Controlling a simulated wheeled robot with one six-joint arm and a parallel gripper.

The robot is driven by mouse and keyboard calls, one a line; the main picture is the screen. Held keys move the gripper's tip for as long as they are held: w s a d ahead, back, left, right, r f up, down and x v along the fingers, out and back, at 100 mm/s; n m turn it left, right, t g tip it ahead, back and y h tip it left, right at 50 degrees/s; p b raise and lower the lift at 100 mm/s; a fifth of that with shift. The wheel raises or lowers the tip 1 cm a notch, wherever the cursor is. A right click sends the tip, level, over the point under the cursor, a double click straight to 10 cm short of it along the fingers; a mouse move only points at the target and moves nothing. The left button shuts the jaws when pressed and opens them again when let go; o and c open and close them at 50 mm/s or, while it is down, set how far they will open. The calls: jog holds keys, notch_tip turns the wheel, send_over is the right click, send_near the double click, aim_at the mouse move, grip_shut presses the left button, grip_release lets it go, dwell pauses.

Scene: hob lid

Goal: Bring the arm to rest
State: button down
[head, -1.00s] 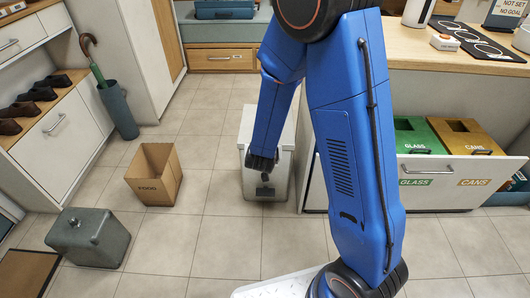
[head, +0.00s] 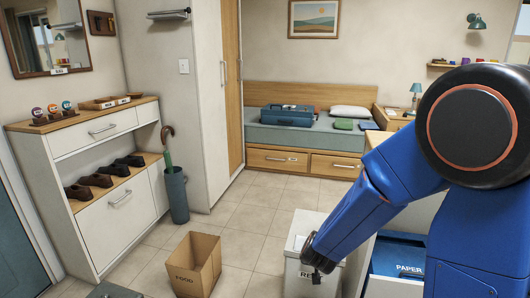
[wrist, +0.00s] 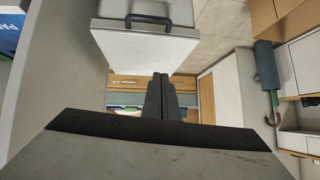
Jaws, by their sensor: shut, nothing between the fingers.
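My blue arm fills the right of the head view, bent at a large dark joint and reaching down to the left. My gripper (head: 316,260) hangs in front of the white lidded bin marked with partly hidden letters (head: 298,276). In the wrist view, the dark fingers of my gripper (wrist: 160,82) are together with nothing between them. The white bin also shows in the wrist view (wrist: 146,55), beyond the fingers.
A cardboard FOOD box (head: 196,266) stands on the floor left of the bin. A PAPER compartment (head: 400,256) lies right of my gripper. A shoe cabinet (head: 110,190), an umbrella stand (head: 178,195) and a bed with drawers (head: 305,163) stand farther off. Floor is clear between them.

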jog(key=s+r+n+g+y, duration=0.2)
jog(key=s+r+n+y, duration=0.15)
jog(key=s+r, duration=0.8)
jog(key=s+d+r+g, duration=0.1)
jog(key=s+d+r, duration=0.1)
jog(key=s, duration=0.5)
jog(key=s+d+r+g+h, duration=0.1)
jog(key=s+d, duration=0.4)
jog(key=s, duration=0.3)
jog(key=s+d+r+g+h, duration=0.1)
jog(key=s+d+r, duration=0.1)
jog(key=s+d, duration=0.2)
jog(key=s, duration=0.3)
jog(key=shift+s+r, duration=0.3)
jog(key=shift+s, duration=0.1)
